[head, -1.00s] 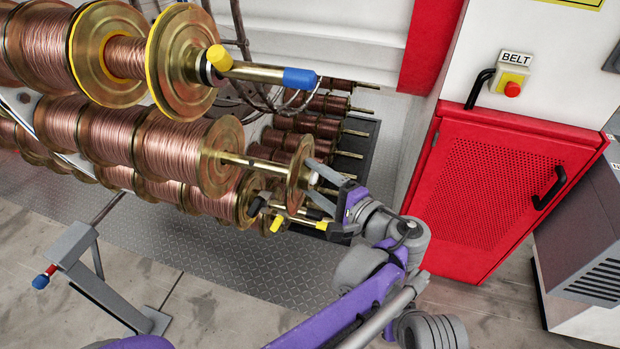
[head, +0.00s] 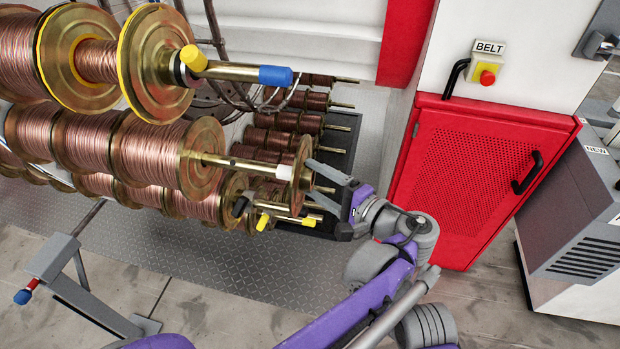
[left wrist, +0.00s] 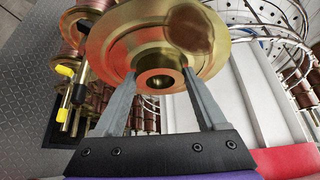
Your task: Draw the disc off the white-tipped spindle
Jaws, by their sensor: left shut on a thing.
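The white-tipped spindle (head: 245,164) sticks out to the right from a copper-wound spool in the head view. Its white tip (head: 284,172) shows in full on the spool side of the brass disc (head: 302,168). The disc stands just past the tip; the gap between them is hard to judge. My left gripper (head: 318,184) is shut on the disc's hub from the right. In the left wrist view its fingers (left wrist: 160,76) clasp the hub (left wrist: 160,80) on both sides, and no spindle end shows in the bore. My right gripper is not in view.
Below are black-tipped (head: 240,206) and yellow-tipped (head: 308,222) spindles, close to the disc. A red cabinet (head: 470,180) stands at right. Floor plate (head: 220,270) is clear below.

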